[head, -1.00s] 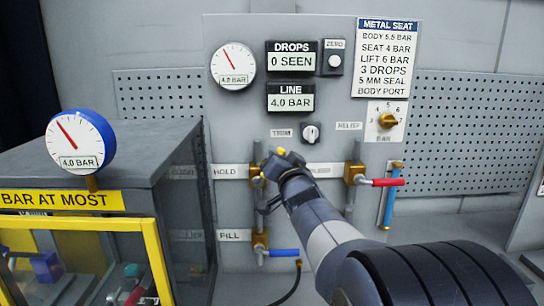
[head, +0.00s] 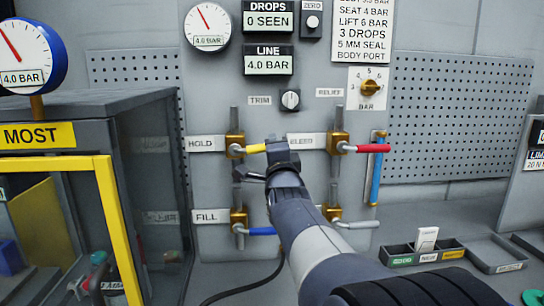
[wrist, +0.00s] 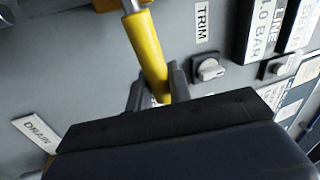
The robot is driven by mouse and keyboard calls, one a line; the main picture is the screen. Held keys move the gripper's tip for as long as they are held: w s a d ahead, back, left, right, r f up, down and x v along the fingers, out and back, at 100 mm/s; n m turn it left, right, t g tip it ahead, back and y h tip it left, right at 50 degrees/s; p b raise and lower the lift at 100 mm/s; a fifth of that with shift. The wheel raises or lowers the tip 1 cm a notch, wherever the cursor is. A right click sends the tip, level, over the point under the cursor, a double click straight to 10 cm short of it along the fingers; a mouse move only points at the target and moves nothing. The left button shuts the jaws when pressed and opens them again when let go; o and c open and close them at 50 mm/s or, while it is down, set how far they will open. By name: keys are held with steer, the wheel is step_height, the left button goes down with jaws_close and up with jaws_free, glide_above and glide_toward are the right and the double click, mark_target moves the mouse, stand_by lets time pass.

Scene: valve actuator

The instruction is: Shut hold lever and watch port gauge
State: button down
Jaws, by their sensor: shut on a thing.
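The yellow hold lever (head: 254,148) sticks out level to the right from its brass valve, beside the HOLD label. My gripper (head: 278,148) is shut on the lever's free end. In the wrist view the yellow lever (wrist: 147,52) runs down between my fingers (wrist: 158,94). Two round gauges show, and I cannot tell which is the port gauge. The blue-rimmed gauge (head: 25,58) at the left reads 4.0 BAR. The white panel gauge (head: 207,26) also reads 4.0 BAR.
The drops display (head: 268,20) says 0 SEEN and the line display (head: 268,60) says 4.0 BAR. A red lever (head: 372,148) is right of my gripper; a blue lever (head: 262,231) is below left. A yellow-framed case (head: 112,220) stands left. Small bins (head: 425,250) sit right.

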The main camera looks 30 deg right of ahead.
steer(key=shift+f+m+h+b, duration=0.3)
steer(key=shift+f+m+b, duration=0.5)
steer(key=shift+m+b, duration=0.1)
steer(key=c, duration=1.4)
jaws_free()
steer(key=shift+o, duration=0.3)
steer(key=shift+r, duration=0.1)
steer(key=b+v, duration=0.2)
steer(key=v, duration=0.9)
steer(key=shift+w+r, duration=0.1)
steer(key=shift+r, duration=0.05)
